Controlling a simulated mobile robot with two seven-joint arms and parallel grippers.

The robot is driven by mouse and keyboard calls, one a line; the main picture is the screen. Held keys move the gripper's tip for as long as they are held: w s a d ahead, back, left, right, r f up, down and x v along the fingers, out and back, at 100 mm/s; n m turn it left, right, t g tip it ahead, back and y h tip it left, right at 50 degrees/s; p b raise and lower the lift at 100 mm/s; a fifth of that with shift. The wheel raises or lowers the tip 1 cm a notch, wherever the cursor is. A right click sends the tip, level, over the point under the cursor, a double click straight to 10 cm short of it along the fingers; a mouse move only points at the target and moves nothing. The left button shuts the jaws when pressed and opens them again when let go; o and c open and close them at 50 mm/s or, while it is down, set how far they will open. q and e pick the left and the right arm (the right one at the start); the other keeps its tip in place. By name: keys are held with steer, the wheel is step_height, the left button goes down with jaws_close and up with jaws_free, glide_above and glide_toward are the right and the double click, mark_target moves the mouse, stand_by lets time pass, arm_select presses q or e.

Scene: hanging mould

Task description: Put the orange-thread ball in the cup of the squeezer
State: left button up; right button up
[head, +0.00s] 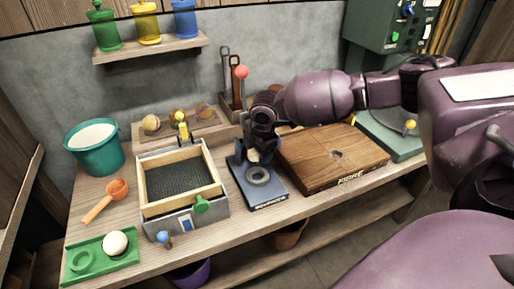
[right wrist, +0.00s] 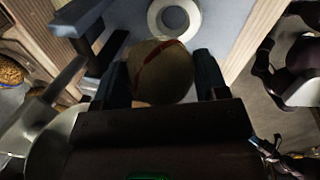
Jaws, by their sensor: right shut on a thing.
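The squeezer (head: 270,190) is a blue base with a pale ring-shaped cup (head: 258,175) on it, standing mid-table. The cup also shows at the top of the right wrist view (right wrist: 153,20). My right gripper (head: 254,150) is over the back part of the squeezer, shut on the orange-thread ball. In the right wrist view the pale ball (right wrist: 160,75) with an orange-red line sits between the two fingers (right wrist: 160,80). The ball appears behind the cup and apart from it; its exact height is unclear. My arm hides part of the squeezer's back. My left gripper is out of view.
A wooden board (head: 330,160) lies right of the squeezer, and a framed sieve box (head: 180,185) stands left. Several balls sit in a wooden tray (head: 140,131) behind. A green tray (head: 112,268) with a white ball is front left. A red-knobbed lever (head: 241,72) rises behind my gripper.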

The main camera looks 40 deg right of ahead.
step_height(320, 180, down, 4)
steer(key=shift+b, duration=0.85)
steer(key=shift+f, duration=1.45)
steer(key=shift+f, duration=0.15)
steer(key=o, duration=1.1)
steer(key=shift+c, duration=0.2)
